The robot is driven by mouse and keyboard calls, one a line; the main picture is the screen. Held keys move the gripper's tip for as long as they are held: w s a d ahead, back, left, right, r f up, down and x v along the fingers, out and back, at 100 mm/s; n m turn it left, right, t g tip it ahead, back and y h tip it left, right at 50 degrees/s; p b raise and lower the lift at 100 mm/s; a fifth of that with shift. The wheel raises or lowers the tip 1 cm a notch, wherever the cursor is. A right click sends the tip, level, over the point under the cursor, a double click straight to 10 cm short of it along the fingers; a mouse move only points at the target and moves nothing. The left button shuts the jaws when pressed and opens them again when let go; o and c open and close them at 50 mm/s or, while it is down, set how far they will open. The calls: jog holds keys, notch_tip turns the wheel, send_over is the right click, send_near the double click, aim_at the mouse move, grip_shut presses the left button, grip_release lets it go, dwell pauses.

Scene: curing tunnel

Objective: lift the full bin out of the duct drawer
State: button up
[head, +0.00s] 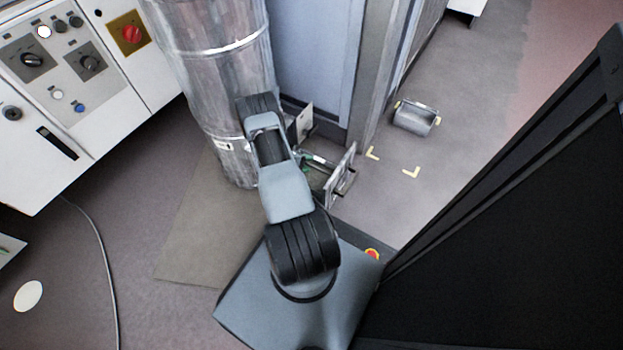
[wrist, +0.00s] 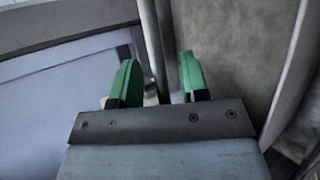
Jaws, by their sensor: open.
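The duct drawer (head: 340,178) stands pulled out low at the foot of the cabinet, its upright metal front plate facing right. My gripper (head: 311,164) is at the drawer, partly hidden behind my own arm; small green bits of its fingers show there. In the wrist view my gripper (wrist: 158,85) is open, its two green fingers apart. A thin pale bar (wrist: 155,45) runs between or just beyond the fingers; I cannot tell if they touch it. I cannot make out a full bin in the drawer, as my arm and the front plate hide much of the inside.
A grey metal bin (head: 415,118) with yellowish ends lies on the floor to the right. A silver duct (head: 215,70) rises left of the drawer. A control cabinet (head: 80,80) stands left; a black panel (head: 520,230) fills the right.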

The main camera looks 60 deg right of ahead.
grip_shut()
dwell(0.3)
jog(key=shift+r, duration=0.1)
dwell(1.0)
